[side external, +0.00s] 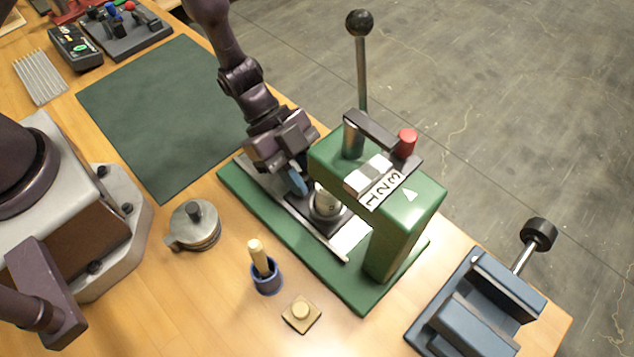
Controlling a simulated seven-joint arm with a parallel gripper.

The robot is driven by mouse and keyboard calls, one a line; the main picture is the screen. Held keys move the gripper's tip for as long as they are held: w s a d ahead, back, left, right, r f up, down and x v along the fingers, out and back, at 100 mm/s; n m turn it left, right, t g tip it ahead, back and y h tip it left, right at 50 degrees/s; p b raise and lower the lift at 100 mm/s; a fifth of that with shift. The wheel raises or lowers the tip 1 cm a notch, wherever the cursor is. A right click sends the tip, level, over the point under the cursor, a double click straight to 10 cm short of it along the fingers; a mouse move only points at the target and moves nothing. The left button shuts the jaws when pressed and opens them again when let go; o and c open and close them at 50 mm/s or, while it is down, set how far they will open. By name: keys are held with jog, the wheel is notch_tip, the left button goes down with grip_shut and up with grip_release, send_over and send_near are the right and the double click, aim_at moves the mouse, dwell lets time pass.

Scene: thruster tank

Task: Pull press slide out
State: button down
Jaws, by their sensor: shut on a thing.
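The green press stands on a long green base (355,292) at the right of the wooden bench. Its green head (415,205) overhangs the base and carries a dial marked with numbers. The press slide (338,248) is a dark plate between rails on the base, with a pale metal cylinder (326,204) standing on it under the head. My gripper (299,182) is low at the slide's left end, shut on a part there. The gripped part is mostly hidden by the fingers; I take it to be the slide's handle.
A tall black-knobbed lever (361,60) and a red knob (407,140) rise from the press. In front are a round metal tin (194,226), a blue cup (266,277) with a brush, and a small brass block (301,313). A blue vise (477,310) stands right. The green mat (155,110) is clear.

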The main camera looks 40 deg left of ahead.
jog(key=a, duration=0.9)
jog(key=shift+a, duration=0.3)
jog(key=c, duration=1)
grip_release()
jog(key=shift+d, duration=0.1)
jog(key=shift+r, duration=0.1)
jog(key=v, duration=1.3)
